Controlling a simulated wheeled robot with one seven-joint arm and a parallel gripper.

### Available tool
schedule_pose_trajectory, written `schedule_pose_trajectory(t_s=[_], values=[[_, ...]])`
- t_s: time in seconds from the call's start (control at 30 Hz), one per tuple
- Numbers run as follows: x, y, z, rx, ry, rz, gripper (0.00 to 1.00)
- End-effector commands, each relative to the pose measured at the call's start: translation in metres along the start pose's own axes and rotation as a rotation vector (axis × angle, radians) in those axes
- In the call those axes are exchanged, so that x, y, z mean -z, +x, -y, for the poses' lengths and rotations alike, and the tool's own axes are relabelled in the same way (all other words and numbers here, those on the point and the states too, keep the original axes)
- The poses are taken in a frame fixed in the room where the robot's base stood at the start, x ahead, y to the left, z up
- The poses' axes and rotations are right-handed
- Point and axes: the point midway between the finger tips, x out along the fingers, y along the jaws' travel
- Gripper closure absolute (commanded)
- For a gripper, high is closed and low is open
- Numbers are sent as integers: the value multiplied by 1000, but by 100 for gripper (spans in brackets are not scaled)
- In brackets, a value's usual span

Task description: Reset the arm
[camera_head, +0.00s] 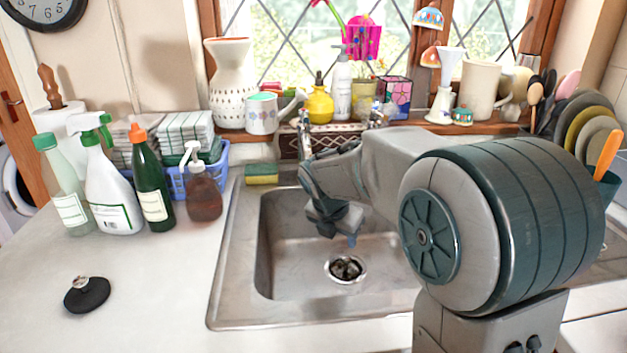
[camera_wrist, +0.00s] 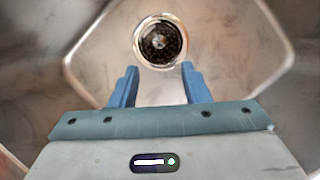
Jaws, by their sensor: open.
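My arm reaches from the right over the metal sink (camera_head: 285,300) in the head view. My gripper (camera_head: 345,240) hangs over the basin, pointing down, in front of the tap. In the wrist view my gripper (camera_wrist: 159,82) shows two blue fingers spread apart with nothing between them. The round drain (camera_wrist: 160,42) lies below and just beyond the fingertips. The drain (camera_head: 345,268) also shows in the head view on the basin floor, below the gripper. My arm hides the right part of the sink.
A black sink plug (camera_head: 87,295) lies on the left counter. Several bottles, including a dark green one (camera_head: 152,180), and a blue basket (camera_head: 215,165) stand behind it. A sponge (camera_head: 261,174) sits at the sink's back edge. Pots and a white jug (camera_head: 262,113) line the sill. Plates (camera_head: 590,125) stand right.

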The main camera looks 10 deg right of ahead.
Motion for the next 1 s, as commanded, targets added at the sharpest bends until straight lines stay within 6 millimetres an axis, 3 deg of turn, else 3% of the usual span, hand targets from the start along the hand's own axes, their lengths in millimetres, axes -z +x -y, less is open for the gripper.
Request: schedule_pose_trajectory(t_s=[0.17, 0.6, 1.0], values=[[2, -25, 17, -5, 197, -15, 58], [35, -111, 92, 17, 1192, -112, 58], [79, -170, 148, 106, 2093, -214, 58]])
